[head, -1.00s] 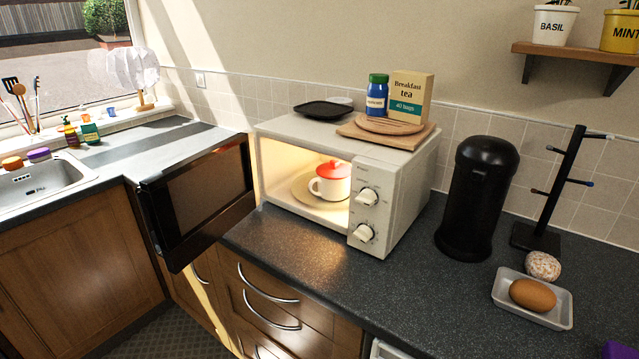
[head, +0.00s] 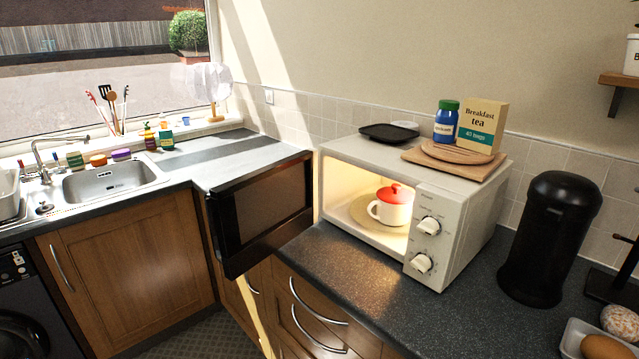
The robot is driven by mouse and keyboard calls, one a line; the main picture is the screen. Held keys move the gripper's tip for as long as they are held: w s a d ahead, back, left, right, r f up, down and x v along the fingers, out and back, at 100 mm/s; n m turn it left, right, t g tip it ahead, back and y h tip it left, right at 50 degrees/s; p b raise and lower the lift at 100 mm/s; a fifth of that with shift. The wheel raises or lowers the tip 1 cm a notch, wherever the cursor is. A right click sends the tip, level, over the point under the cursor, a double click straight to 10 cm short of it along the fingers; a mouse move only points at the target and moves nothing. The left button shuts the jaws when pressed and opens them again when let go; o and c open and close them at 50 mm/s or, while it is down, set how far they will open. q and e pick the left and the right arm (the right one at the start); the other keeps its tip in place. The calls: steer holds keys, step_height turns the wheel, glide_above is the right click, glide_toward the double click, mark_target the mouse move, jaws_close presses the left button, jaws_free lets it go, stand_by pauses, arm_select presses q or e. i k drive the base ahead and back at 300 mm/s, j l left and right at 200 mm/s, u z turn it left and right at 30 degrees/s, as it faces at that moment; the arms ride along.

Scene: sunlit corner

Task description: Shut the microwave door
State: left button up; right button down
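The white microwave (head: 456,229) stands on the dark counter, right of the picture's middle. Its dark door (head: 262,213) is wide open, swung out to the left from the left side of the lit opening, and reaches past the counter's front edge. Inside, a white mug with a red lid (head: 391,205) sits on the turntable (head: 364,209). Two knobs are on the panel to the right of the opening. Neither of my grippers shows in the head view.
On the microwave lie a black tray (head: 389,133), a wooden board (head: 455,161), a blue jar (head: 446,122) and a tea box (head: 482,127). A black canister (head: 550,238) stands to the right. The sink (head: 108,180) is at left. Counter in front of the microwave is clear.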

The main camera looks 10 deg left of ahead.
mark_target(250, 216)
steer(key=j+z, duration=0.15)
steer(key=z, duration=0.2)
steer(key=i+j+z, duration=0.1)
steer(key=z, duration=0.2)
steer(key=j+z, duration=0.4)
steer(key=j, duration=0.6)
steer(key=j+z, duration=0.15)
steer(key=j, duration=2.1)
